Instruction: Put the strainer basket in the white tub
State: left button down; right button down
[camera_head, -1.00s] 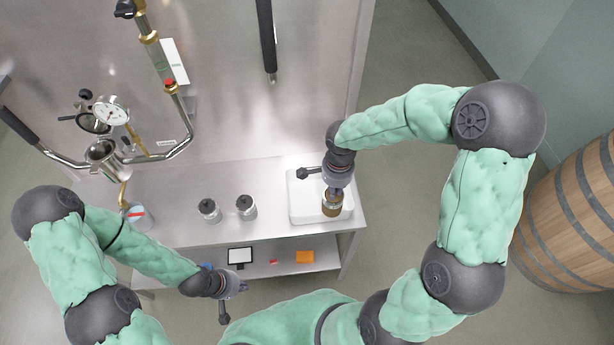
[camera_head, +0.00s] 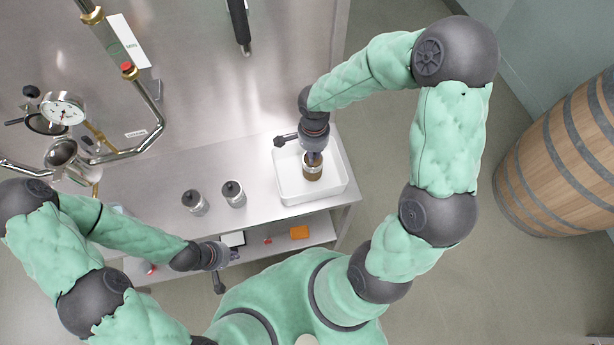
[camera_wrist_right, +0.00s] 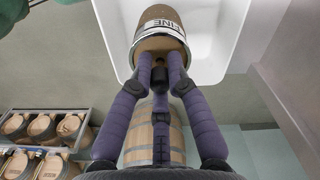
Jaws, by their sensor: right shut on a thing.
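The strainer basket (camera_head: 313,171) is a brown mesh cylinder with a metal rim. In the right wrist view the basket (camera_wrist_right: 160,32) carries a white label reading "FINE". My right gripper (camera_head: 313,156) is shut on it from above; in the wrist view the purple fingers (camera_wrist_right: 161,72) meet at its near end. The basket is over the inside of the white tub (camera_head: 296,197), near its middle. I cannot tell whether it touches the tub floor. The tub's wall (camera_wrist_right: 228,42) also shows in the wrist view. My left gripper (camera_head: 231,254) is away at the bench's front edge; its fingers are too small to judge.
Pipes with a gauge (camera_head: 64,110) are at the left. An orange box (camera_head: 299,232) is on the lower shelf. A wooden barrel (camera_head: 565,155) stands right.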

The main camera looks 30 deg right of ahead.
jog(key=shift+f, duration=0.4)
jog(key=c, duration=1.1)
grip_release()
jog(key=shift+r, duration=0.1)
notch_tip(320, 180, up, 12)
jog(key=shift+f, duration=0.1)
jog(key=shift+s, duration=0.1)
